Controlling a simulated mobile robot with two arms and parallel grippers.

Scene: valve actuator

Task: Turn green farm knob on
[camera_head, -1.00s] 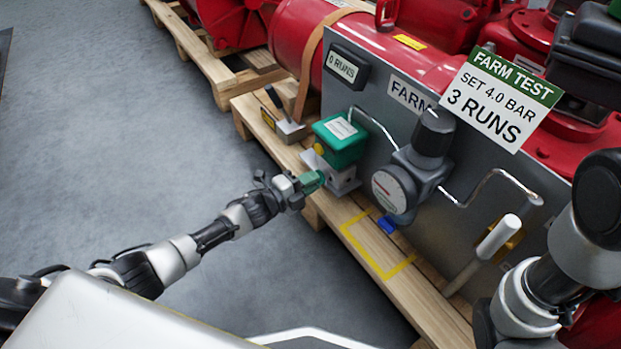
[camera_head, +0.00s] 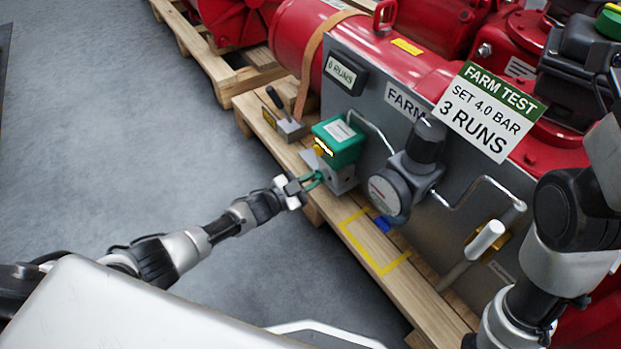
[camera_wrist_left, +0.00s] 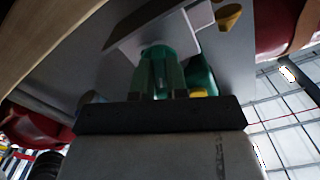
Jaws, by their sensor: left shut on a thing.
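The green farm knob (camera_head: 317,178) sticks out low on the front of a green-topped box (camera_head: 340,140) with a pale grey lower block. My left gripper (camera_head: 308,182) reaches in from the lower left and is shut on the knob, partly covering it. In the left wrist view the green knob (camera_wrist_left: 160,72) stands just beyond the dark gripper body, in front of a pale plate. A bright yellow indicator (camera_head: 323,148) shows on the side of the green box. My right arm is at the right edge; its gripper is not in view.
A grey panel holds a round gauge (camera_head: 388,193) with a black knob (camera_head: 430,138), a "0 RUNS" display (camera_head: 341,70) and a "FARM TEST" sign (camera_head: 490,110). The wooden pallet (camera_head: 362,228) lies below; grey floor is clear at left.

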